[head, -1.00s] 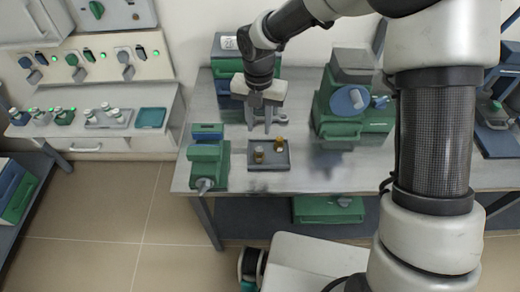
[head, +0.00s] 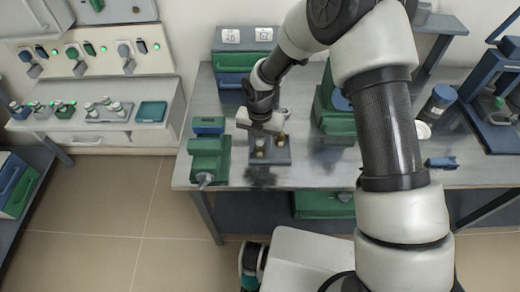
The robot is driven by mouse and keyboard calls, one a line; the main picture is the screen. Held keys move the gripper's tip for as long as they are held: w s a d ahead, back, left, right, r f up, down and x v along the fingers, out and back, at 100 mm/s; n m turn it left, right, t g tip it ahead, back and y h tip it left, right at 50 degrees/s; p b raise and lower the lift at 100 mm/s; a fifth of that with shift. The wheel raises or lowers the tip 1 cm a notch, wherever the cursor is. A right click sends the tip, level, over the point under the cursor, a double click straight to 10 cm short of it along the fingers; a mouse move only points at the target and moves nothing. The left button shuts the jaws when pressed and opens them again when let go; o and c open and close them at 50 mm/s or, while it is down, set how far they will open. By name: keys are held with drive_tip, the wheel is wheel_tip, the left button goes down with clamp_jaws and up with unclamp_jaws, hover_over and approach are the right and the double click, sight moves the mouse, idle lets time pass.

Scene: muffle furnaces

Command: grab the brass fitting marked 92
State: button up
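A small grey tray (head: 284,158) lies on the grey workbench and holds two small brass fittings. One brass fitting (head: 281,139) stands towards the right of the tray. The other brass fitting (head: 260,143) is at the left, partly hidden by my gripper. Any number marks on the fittings are too small to read. My gripper (head: 261,148) points down over the left part of the tray, with its fingers low by the left fitting. I cannot tell whether the fingers touch it or are closed on it.
A green machine (head: 335,115) stands to the right, partly behind my arm. Blue and green drawer boxes (head: 232,62) stand behind. The bench's front edge is just before the tray.

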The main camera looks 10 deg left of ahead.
clamp_jaws()
